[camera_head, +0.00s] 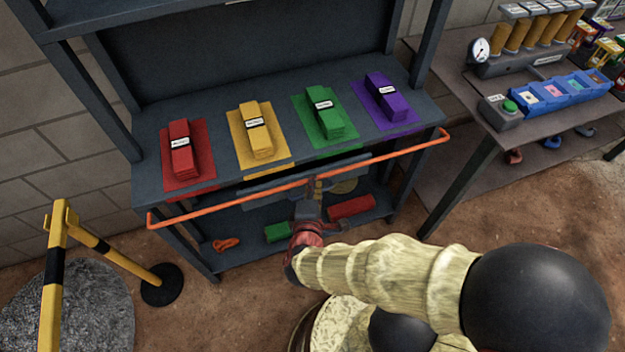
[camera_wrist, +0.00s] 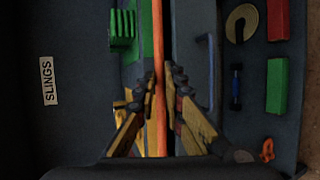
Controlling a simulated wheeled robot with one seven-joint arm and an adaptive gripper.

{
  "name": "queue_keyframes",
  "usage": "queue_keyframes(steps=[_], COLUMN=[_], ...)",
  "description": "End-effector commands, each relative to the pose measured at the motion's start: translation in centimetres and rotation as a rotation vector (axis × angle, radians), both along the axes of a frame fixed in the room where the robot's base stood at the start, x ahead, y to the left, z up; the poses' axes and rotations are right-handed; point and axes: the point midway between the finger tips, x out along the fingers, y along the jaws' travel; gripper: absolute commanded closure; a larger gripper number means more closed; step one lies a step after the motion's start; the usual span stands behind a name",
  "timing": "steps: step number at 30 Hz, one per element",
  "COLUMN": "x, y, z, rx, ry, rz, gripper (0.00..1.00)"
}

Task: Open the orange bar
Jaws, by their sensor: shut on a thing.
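The orange bar (camera_head: 250,193) runs across the front of the grey shelf unit, from its left front corner to its right front corner. My gripper (camera_head: 314,188) is at the middle of the bar, reaching up from below and in front. In the wrist view the bar (camera_wrist: 158,40) passes lengthwise between the two yellow and dark fingers of my gripper (camera_wrist: 162,85). The fingers are closed around it. The exact contact points are dark and hard to see.
The shelf (camera_head: 210,115) behind the bar holds red (camera_head: 181,148), yellow (camera_head: 256,130), green (camera_head: 325,112) and purple (camera_head: 383,96) bundles on coloured mats. A lower shelf holds a red block (camera_head: 351,207) and a green block (camera_head: 278,232). A yellow-black barrier (camera_head: 56,260) stands left. A workbench (camera_head: 460,85) stands right.

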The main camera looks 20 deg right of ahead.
Motion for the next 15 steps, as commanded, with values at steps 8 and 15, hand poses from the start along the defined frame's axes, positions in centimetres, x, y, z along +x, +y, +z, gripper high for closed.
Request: queue_keyframes(steps=[8,15], x=[-0.17,-0.18], y=[-0.01,-0.02], z=[-0.9,-1.12], rx=[0.0,0.001], ry=[-0.12,-0.156], rz=[-0.002,-0.002], gripper=[1.0,1.0])
